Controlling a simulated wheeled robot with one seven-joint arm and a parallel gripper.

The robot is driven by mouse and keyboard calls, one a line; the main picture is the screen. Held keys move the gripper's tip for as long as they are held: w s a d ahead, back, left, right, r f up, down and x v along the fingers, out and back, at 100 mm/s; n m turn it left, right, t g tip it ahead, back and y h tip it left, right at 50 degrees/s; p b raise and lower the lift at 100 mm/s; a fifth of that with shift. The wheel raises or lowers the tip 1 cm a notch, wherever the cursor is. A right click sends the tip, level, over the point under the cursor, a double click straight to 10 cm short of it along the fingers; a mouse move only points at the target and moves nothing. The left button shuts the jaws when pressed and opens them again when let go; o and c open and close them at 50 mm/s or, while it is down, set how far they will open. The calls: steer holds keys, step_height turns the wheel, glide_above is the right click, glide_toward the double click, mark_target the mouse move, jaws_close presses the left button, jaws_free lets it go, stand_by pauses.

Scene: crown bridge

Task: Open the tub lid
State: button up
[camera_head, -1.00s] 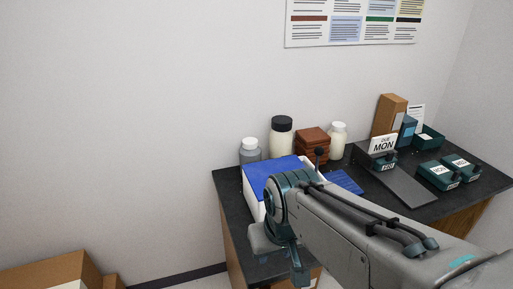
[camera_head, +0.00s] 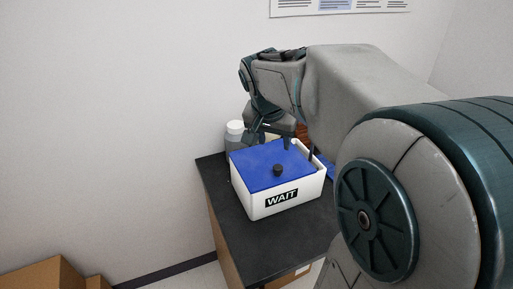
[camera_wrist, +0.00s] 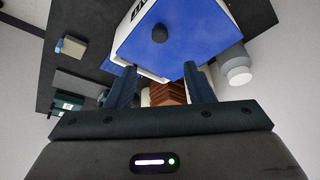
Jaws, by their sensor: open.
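The white tub (camera_head: 255,203) stands on the dark counter and carries a black "WAIT" label on its front. Its blue lid (camera_head: 257,162) lies flat on top, with a round black knob (camera_head: 278,170) near the front edge. In the wrist view the blue lid (camera_wrist: 190,42) and the black knob (camera_wrist: 160,33) show beyond the fingers. My gripper (camera_head: 287,141) hangs over or just behind the back edge of the tub, apart from the knob. In the wrist view my gripper (camera_wrist: 157,85) has its fingers spread with nothing held between them.
A grey bottle with a white cap (camera_head: 235,130) stands behind the tub's left corner and also shows in the wrist view (camera_wrist: 237,70). A reddish-brown stack (camera_wrist: 168,92) shows between the fingers. The dark counter (camera_head: 255,250) is clear in front of the tub. Cardboard boxes (camera_head: 45,278) lie low left.

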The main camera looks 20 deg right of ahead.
mark_target(279, 166)
steer(key=x, duration=1.3)
steer(key=shift+s, duration=0.1)
steer(key=shift+a, duration=0.1)
jaws_close()
